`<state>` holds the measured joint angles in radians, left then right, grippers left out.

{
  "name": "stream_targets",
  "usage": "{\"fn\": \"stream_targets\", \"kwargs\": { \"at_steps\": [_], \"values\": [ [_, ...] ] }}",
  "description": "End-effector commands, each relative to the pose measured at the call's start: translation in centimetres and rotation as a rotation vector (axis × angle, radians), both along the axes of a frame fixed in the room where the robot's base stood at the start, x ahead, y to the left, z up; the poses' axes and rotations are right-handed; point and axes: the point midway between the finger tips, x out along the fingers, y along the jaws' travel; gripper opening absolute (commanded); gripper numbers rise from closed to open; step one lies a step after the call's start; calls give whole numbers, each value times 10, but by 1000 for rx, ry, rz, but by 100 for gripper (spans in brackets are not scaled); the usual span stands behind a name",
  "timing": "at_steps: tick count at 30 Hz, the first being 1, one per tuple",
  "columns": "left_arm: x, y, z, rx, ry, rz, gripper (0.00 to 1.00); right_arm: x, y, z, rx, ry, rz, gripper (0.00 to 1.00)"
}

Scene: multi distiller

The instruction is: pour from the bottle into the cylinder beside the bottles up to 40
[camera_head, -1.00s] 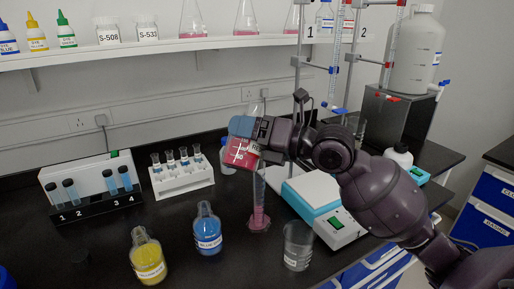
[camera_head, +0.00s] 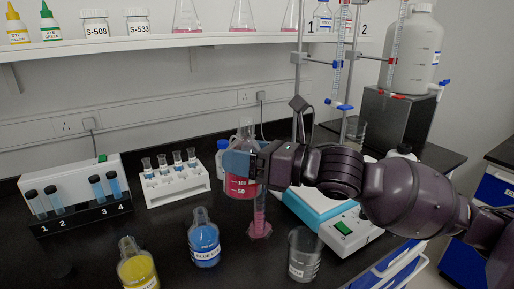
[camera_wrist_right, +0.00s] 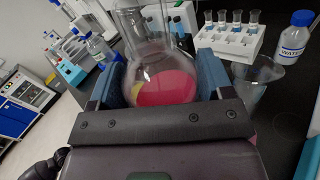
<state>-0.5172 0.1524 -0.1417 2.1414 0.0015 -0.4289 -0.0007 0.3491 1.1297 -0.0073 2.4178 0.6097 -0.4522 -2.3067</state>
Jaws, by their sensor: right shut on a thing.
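My right gripper (camera_head: 262,165) is shut on a clear flask-like bottle of red liquid (camera_head: 241,187), which also shows between the fingers in the right wrist view (camera_wrist_right: 165,88). The bottle is held nearly upright, above the bench. My left gripper is not in view.
An empty beaker (camera_head: 303,258) stands right of the cylinder. A balance (camera_head: 348,230) lies behind it. A white tube rack (camera_head: 175,184) and a black tube stand (camera_head: 82,213) are at the left. A burette stand (camera_head: 299,75) rises behind my arm. A shelf (camera_head: 150,45) runs above.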

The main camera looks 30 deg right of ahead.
Motion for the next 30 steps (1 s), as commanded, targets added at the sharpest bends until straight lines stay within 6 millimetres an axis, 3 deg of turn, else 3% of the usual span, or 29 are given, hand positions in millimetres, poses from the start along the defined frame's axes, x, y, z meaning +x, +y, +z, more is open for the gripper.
{"fn": "stream_targets", "kwargs": {
  "at_steps": [7,15,30],
  "values": [
    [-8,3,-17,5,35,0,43,-2,3,-30,-74,-47,2,35],
    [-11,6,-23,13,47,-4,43,-3,5,-55,-134,-94,1,35],
    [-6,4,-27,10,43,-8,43,-5,6,-65,-169,-127,1,35]
  ]
}}
